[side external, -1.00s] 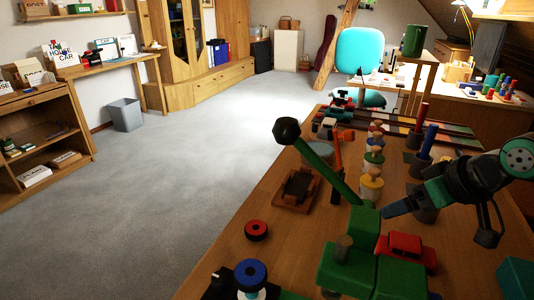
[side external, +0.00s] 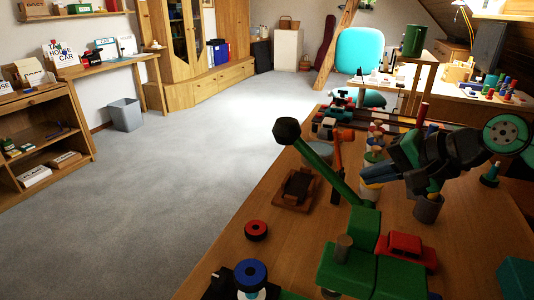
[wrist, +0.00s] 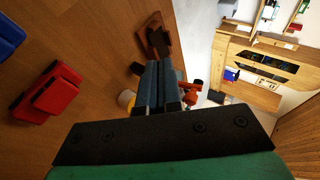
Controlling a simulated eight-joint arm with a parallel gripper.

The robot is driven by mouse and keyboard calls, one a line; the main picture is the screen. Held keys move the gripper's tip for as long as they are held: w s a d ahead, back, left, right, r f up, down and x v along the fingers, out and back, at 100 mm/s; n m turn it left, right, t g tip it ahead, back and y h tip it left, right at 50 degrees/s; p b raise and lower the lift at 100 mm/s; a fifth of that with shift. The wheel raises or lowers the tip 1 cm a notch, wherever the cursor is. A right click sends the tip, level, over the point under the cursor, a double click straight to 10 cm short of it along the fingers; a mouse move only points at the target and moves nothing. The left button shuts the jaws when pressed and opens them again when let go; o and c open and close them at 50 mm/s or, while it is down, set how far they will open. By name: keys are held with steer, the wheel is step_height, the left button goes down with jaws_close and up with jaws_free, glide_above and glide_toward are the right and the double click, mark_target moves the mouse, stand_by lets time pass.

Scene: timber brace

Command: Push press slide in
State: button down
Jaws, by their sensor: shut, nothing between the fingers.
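The green press (side external: 350,262) stands on the near part of the wooden table. Its long green lever (side external: 332,178) slants up to the left and ends in a black knob (side external: 287,131). A short round wooden peg (side external: 343,246) stands on the green body. I cannot tell for sure which part is the slide. My gripper (side external: 368,182) is shut and empty, behind the press and to the right of the lever, apart from both. In the wrist view, its closed fingers (wrist: 160,80) point toward a small brown wooden tray (wrist: 155,35); the press is not clearly seen there.
A red toy car (side external: 407,251) sits right of the press. The brown tray (side external: 298,189) lies left of the lever. A red ring (side external: 256,230) and a blue-topped knob (side external: 250,275) are near the front left. Cups and pegs crowd the area around my gripper. Table between ring and tray is clear.

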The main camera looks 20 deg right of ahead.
steer(key=w+a+r+m+t+y, duration=0.1)
steer(key=w+a+r+m+y, duration=0.3)
steer(key=m, duration=0.6)
steer(key=w+a+r+m+t+y, duration=0.1)
steer(key=w+a+r+m, duration=0.15)
steer(key=r+m, duration=0.45)
steer(key=s+a+r+n+g+y, duration=0.1)
steer(key=s+a+n+g+y, duration=0.2)
steer(key=a+n+g, duration=0.65)
steer(key=s+a+f+n+g+h, duration=0.1)
steer(key=a+f+n+h, duration=0.7)
steer(key=n, duration=0.9)
steer(key=w+a+f+n, duration=0.1)
steer(key=w+f+n, duration=0.1)
steer(key=f, duration=0.4)
steer(key=w+a+f+n+t+h, duration=0.1)
steer(key=f+n, duration=0.2)
steer(key=f, duration=0.3)
steer(key=w+a+f+n+t, duration=0.1)
steer(key=w+f+n, duration=0.1)
steer(key=f, duration=0.4)
steer(key=shift+w+a+n+t+h, duration=0.25)
steer(key=shift+w+n+h, duration=0.1)
steer(key=shift+n, duration=0.4)
steer(key=shift+s+d, duration=0.5)
steer(key=shift+s, duration=0.4)
steer(key=shift+s+d, duration=0.5)
steer(key=shift+s, duration=0.35)
